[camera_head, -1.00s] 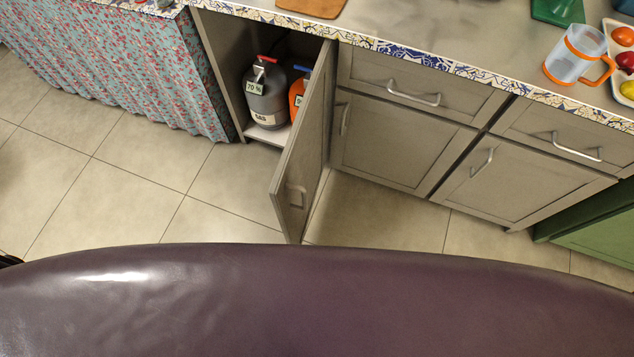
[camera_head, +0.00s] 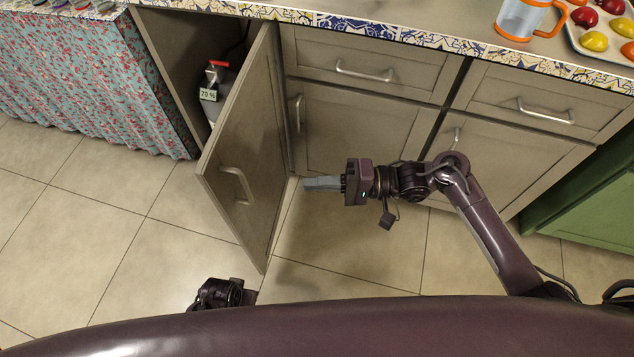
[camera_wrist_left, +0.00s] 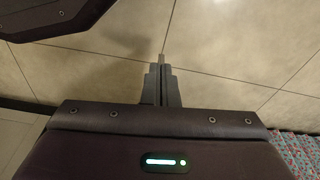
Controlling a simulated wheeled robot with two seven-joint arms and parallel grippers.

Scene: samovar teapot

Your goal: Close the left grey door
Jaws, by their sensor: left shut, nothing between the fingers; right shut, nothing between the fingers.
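The left grey door (camera_head: 247,150) stands open in the head view, swung out from its cabinet, with its handle (camera_head: 236,184) on the face turned toward me. My right gripper (camera_head: 308,184) is shut and empty, just right of the door and apart from it, pointing left. Part of my left arm (camera_head: 222,293) shows at the bottom, below the door's lower edge; its fingers are not clear there. In the left wrist view my left gripper (camera_wrist_left: 161,68) is shut and empty above floor tiles. The door is not seen in that view.
A grey bottle (camera_head: 215,92) stands inside the open cabinet, partly hidden by the door. Closed drawers (camera_head: 365,62) and a closed door (camera_head: 345,130) lie to the right. A flowered curtain (camera_head: 85,85) hangs at the left. The tiled floor (camera_head: 120,220) is clear at left.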

